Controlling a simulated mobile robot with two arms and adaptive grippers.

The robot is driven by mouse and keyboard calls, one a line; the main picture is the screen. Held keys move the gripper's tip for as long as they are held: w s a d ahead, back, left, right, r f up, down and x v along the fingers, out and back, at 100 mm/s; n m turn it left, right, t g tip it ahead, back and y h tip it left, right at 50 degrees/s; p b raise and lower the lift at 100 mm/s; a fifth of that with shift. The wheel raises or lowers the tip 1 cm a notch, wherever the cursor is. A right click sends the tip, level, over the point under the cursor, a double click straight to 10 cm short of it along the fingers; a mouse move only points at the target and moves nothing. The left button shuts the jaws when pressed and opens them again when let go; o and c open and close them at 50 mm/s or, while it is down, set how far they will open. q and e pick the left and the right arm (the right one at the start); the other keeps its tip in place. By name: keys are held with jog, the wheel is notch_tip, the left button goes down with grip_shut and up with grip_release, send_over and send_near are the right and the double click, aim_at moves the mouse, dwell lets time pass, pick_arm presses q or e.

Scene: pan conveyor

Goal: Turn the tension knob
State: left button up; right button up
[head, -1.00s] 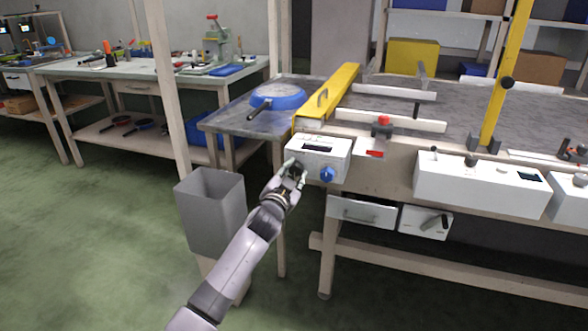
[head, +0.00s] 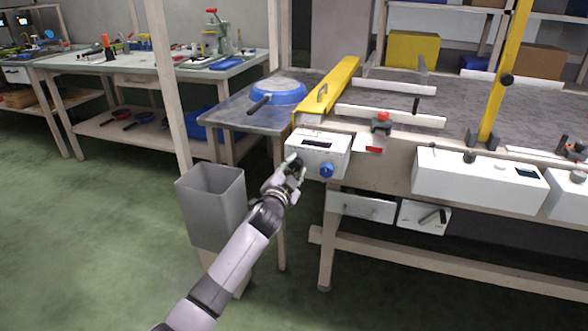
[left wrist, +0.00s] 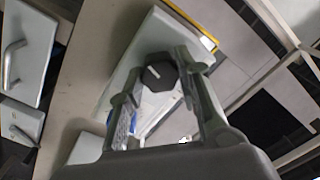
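A white control box (head: 320,143) sits at the left front corner of the conveyor bench, with a blue knob (head: 326,170) on its front. My left gripper (head: 294,163) is at the left part of that front, beside the blue knob. In the left wrist view a dark faceted knob (left wrist: 159,73) with a white pointer line lies between the two fingertips. The fingers of the left gripper (left wrist: 158,78) are apart, with the right one close to the knob; I cannot tell whether it touches. No label is readable. My right gripper is not in view.
A yellow guard (head: 327,92) lies behind the box, and a blue pan (head: 281,94) rests on the side table. Below the box are a drawer (head: 361,207) and a handled white panel (head: 424,217).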

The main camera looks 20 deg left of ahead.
pick_arm(q)
jog(key=o, duration=0.4)
jog(key=s, duration=1.2)
jog(key=shift+f, duration=0.1)
